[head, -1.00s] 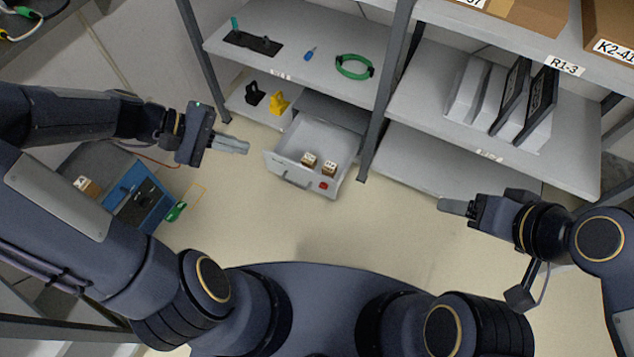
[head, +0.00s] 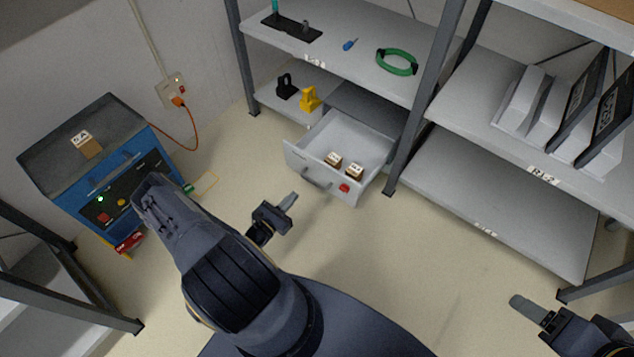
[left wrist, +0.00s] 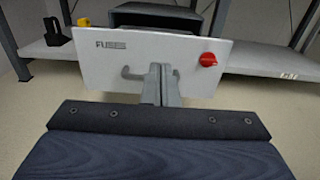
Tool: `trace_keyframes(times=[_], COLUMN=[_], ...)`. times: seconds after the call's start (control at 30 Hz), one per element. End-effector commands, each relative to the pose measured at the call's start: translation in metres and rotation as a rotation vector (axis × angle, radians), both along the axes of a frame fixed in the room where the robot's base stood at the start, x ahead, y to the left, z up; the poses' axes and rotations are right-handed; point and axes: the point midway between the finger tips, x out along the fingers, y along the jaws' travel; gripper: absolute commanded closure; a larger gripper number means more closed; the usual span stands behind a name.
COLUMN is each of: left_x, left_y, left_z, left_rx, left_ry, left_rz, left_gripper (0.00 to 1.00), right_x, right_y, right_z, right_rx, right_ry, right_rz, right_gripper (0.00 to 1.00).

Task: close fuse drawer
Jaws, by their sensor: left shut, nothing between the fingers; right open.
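The fuse drawer (head: 308,170) is a light grey drawer pulled out from the lower level of the shelf rack. Two small labelled boxes (head: 333,159) lie inside it. Its front carries a grey handle (head: 316,179) and a red knob (head: 344,188). In the left wrist view the drawer front (left wrist: 110,62) reads as fuses and faces me squarely. My left gripper (head: 289,201) is shut and empty, in front of the drawer. Its fingers (left wrist: 160,86) overlap the handle in the wrist view; I cannot tell whether they touch. My right gripper (head: 528,308) is open and empty at the lower right, away from the drawer.
A blue cabinet (head: 72,198) with an orange cable stands at the left. Rack posts (head: 425,105) flank the drawer. Black and yellow items (head: 309,98) sit on the shelf left of it. The floor (head: 400,260) before the racks is clear.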

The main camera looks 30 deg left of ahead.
Motion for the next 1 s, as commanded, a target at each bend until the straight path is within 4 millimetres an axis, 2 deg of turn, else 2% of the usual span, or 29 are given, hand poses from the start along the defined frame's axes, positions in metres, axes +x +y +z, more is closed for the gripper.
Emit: trace_keyframes(times=[0.17, 0.4, 0.6, 0.8, 1.0], left_x=[0.025, 0.077, 0.114, 0.133, 0.137], left_y=[-0.003, -0.008, -0.010, -0.012, -0.012], left_z=[0.000, -0.001, -0.001, 0.000, 0.002], left_rx=[0.001, 0.001, 0.002, 0.001, 0.000], left_ry=[-0.003, -0.004, -0.002, -0.001, 0.000], left_rz=[-0.005, -0.007, -0.008, -0.007, -0.006], left_gripper=[1.00, 1.00, 1.00, 1.00, 1.00], right_x=[0.000, 0.000, 0.000, 0.000, 0.000], right_y=[0.000, 0.000, 0.000, 0.000, 0.000], right_z=[-0.006, -0.020, -0.031, -0.036, -0.036], right_rx=[0.000, 0.000, 0.000, 0.000, 0.000], right_ry=[0.000, 0.000, 0.000, 0.000, 0.000], right_rz=[0.000, 0.000, 0.000, 0.000, 0.000], right_gripper=[0.33, 0.33, 0.33, 0.33, 0.33])
